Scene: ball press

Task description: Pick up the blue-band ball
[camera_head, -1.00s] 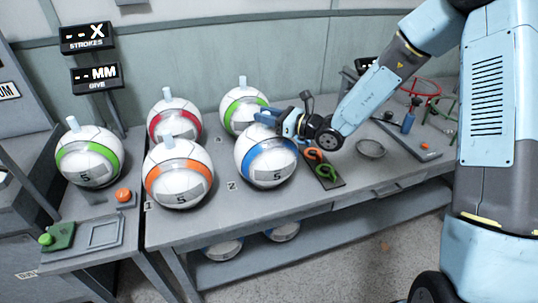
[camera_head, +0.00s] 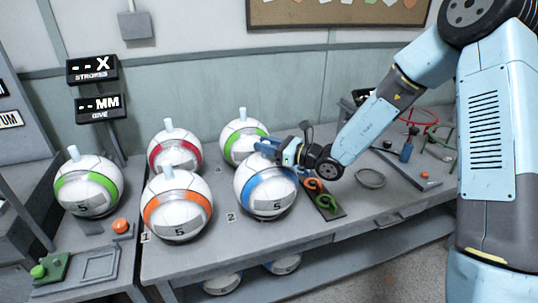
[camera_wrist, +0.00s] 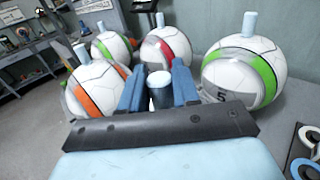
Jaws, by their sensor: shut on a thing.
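The blue-band ball (camera_head: 265,193) is white with a blue stripe and a grey label, at the right end of the front row on the grey table. My gripper (camera_head: 268,148) is directly above it, reaching in from the right. In the wrist view, my blue fingers (camera_wrist: 160,88) are shut on the pale upright peg (camera_wrist: 160,98) between them. The ball's body is hidden there behind the gripper's dark bar. The ball appears to rest on the table; I see no clear gap under it.
An orange-band ball (camera_head: 177,207), a red-band ball (camera_head: 175,154) and a green-band ball (camera_head: 241,141) stand close by. Another green-band ball (camera_head: 88,187) stands at the left stand. Green and orange hooks (camera_head: 322,192) and a bowl (camera_head: 370,178) lie to the right.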

